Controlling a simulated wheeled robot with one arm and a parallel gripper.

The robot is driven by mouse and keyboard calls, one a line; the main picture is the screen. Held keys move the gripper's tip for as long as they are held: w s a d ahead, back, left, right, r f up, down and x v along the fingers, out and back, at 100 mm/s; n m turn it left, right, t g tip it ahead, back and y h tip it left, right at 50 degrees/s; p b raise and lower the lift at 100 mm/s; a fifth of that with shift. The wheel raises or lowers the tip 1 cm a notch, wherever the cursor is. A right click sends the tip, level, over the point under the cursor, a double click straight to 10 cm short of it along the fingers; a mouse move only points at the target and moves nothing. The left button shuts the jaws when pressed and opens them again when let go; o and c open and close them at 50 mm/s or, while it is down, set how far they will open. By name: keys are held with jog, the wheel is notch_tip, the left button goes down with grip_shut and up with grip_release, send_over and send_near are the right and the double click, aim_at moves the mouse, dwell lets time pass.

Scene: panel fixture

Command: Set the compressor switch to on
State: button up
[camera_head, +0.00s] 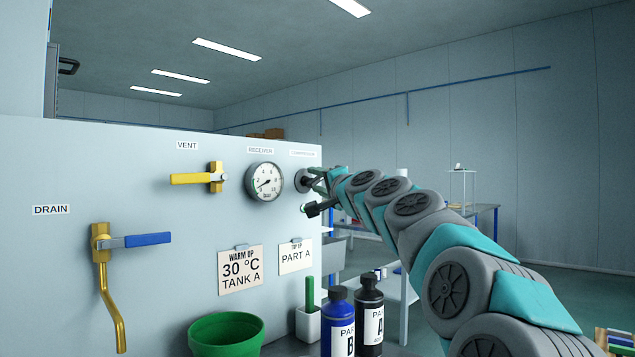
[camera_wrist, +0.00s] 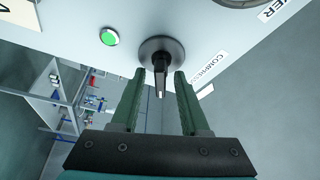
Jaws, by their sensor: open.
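The compressor switch (camera_wrist: 160,52) is a dark round disc with a narrow lever-like handle (camera_wrist: 160,78), under the COMPRESSOR label (camera_head: 304,153). It also shows at the panel's right edge in the head view (camera_head: 301,181), partly hidden by my gripper. My gripper (camera_wrist: 160,74) is open, with its two green fingers on either side of the handle and gaps visible beside it. In the head view my gripper (camera_head: 318,192) is close in front of the panel. A bright green round lamp or button (camera_wrist: 109,37) is beside the switch. I cannot tell which setting the handle points to.
The panel (camera_head: 140,290) also bears a receiver gauge (camera_head: 264,182), a yellow vent valve (camera_head: 197,178) and a blue-handled drain valve (camera_head: 140,240). Below are a green bucket (camera_head: 226,335), a blue bottle (camera_head: 338,322) and a black bottle (camera_head: 370,318). The space right of the panel is partly open.

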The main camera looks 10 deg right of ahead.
jog(key=b+v, duration=0.1)
jog(key=v, duration=0.6)
jog(key=shift+s, duration=0.3)
jog(key=shift+d, duration=0.1)
